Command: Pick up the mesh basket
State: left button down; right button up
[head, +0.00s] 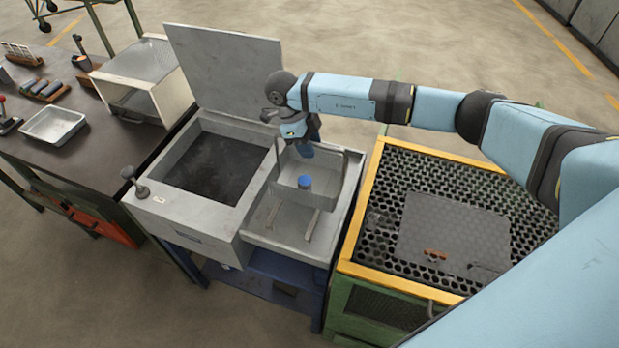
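The mesh basket (341,185) is a light grey, open box in the middle of the head view. It is over the pale tray section (265,222) to the right of the dark-filled tank (215,168). A small blue-topped piece (305,183) shows inside the basket. My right gripper (304,150) reaches in from the right and points down at the basket's far upper edge. Its fingertips are small and partly hidden, so I cannot tell whether they are closed on the basket. My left gripper is out of view.
The tank's grey lid (228,70) stands raised behind. A yellow-edged bench with a perforated top (385,225) and a dark plate (453,232) is at right. A dark table (100,150) at left holds a metal tray (53,126) and an open-fronted box (147,75).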

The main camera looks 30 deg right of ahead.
grip_shut()
dwell(1.5)
